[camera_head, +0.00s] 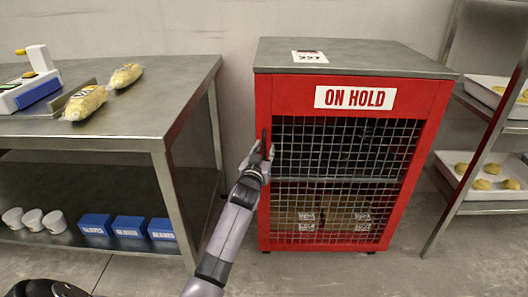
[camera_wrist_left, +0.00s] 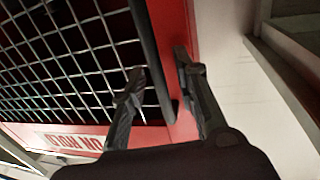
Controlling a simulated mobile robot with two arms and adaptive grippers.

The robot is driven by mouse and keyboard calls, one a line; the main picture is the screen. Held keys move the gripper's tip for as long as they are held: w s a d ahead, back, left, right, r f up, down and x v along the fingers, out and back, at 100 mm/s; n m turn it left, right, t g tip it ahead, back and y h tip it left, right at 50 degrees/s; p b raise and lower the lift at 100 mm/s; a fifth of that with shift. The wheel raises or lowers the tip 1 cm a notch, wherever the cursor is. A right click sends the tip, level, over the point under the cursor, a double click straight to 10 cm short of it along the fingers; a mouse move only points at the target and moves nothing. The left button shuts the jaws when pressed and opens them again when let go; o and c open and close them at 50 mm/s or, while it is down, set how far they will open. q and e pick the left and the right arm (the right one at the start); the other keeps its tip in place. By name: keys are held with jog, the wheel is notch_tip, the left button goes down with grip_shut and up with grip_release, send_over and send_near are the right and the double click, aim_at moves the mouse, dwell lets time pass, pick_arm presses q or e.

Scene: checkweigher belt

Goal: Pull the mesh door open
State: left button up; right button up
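The mesh door (camera_head: 345,150) is the front of a red cabinet marked ON HOLD and looks shut. Its dark upright bar handle (camera_head: 264,138) is at the door's left edge. My left gripper (camera_head: 256,155) is at this handle, partly covering its lower part. In the left wrist view, the fingers of the left gripper (camera_wrist_left: 158,68) are apart. The handle (camera_wrist_left: 146,45) runs between them, with gaps showing on both sides. The mesh (camera_wrist_left: 70,55) and the red frame (camera_wrist_left: 183,125) lie behind the fingers. My right gripper is in neither view.
A steel table (camera_head: 150,110) with bagged buns (camera_head: 86,102) stands left of the cabinet; blue boxes (camera_head: 130,226) and white cups (camera_head: 33,219) sit on its lower shelf. A rack with trays (camera_head: 480,185) stands at right. Cartons (camera_head: 345,212) show behind the mesh. Floor in front is clear.

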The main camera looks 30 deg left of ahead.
pick_arm(q)
grip_shut()
dwell(0.7)
